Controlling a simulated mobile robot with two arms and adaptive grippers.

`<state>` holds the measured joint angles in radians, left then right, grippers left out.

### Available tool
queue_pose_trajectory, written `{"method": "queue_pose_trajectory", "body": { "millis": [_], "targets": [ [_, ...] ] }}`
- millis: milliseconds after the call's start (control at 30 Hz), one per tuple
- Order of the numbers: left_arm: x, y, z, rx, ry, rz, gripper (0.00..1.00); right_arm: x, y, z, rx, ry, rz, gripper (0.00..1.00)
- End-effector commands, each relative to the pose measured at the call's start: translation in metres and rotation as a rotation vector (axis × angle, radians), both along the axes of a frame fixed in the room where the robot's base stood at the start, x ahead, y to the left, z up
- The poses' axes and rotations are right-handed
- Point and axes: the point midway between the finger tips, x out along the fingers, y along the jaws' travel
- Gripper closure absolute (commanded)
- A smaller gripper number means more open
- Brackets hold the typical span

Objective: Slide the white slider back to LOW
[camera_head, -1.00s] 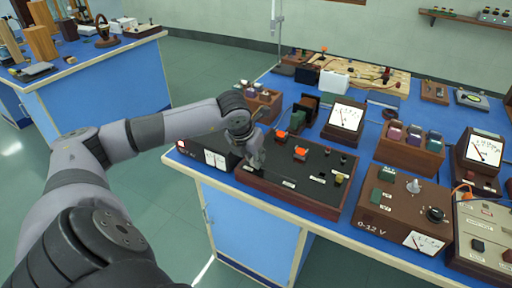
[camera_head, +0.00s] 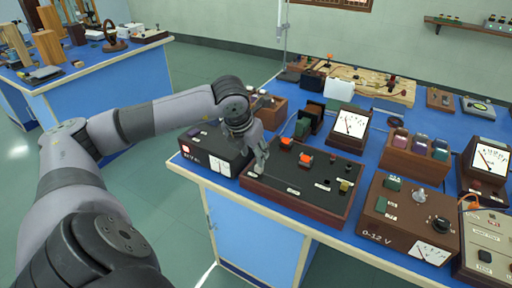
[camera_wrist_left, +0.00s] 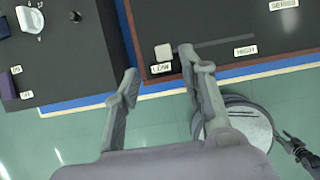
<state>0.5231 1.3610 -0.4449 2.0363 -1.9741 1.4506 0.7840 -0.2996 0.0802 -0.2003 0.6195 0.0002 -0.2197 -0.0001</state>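The white slider (camera_wrist_left: 163,52) shows in the left wrist view on a black panel (camera_wrist_left: 205,20) with a wooden rim. It sits at the left end of its slot, just above the LOW label (camera_wrist_left: 161,69). The HIGH label (camera_wrist_left: 245,50) is near the slot's other end. My left gripper (camera_wrist_left: 158,64) is open, its fingers on either side of the slider's line. The right fingertip is close beside the slider's right side; I cannot tell if they touch. In the head view my left gripper (camera_head: 262,167) hangs over the panel's near left corner and hides the slider. My right gripper is not in view.
Orange and black knobs stand on the panel, with meters and wooden blocks behind. The bench's front edge is close below the gripper.

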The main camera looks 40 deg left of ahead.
Motion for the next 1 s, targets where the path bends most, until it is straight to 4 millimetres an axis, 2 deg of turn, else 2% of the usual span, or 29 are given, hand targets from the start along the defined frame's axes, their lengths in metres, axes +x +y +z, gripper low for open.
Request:
{"method": "queue_pose_trajectory", "body": {
  "millis": [100,333,1000],
  "targets": [
    [-0.009,-0.002,0.024,0.002,-0.002,0.001,0.62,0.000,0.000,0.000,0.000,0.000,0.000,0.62],
    [-0.020,-0.005,0.050,0.000,-0.001,0.001,0.62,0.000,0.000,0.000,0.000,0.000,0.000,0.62],
    [-0.022,-0.005,0.053,-0.001,0.002,0.000,0.62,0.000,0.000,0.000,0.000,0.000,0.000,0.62]
  ]
}}
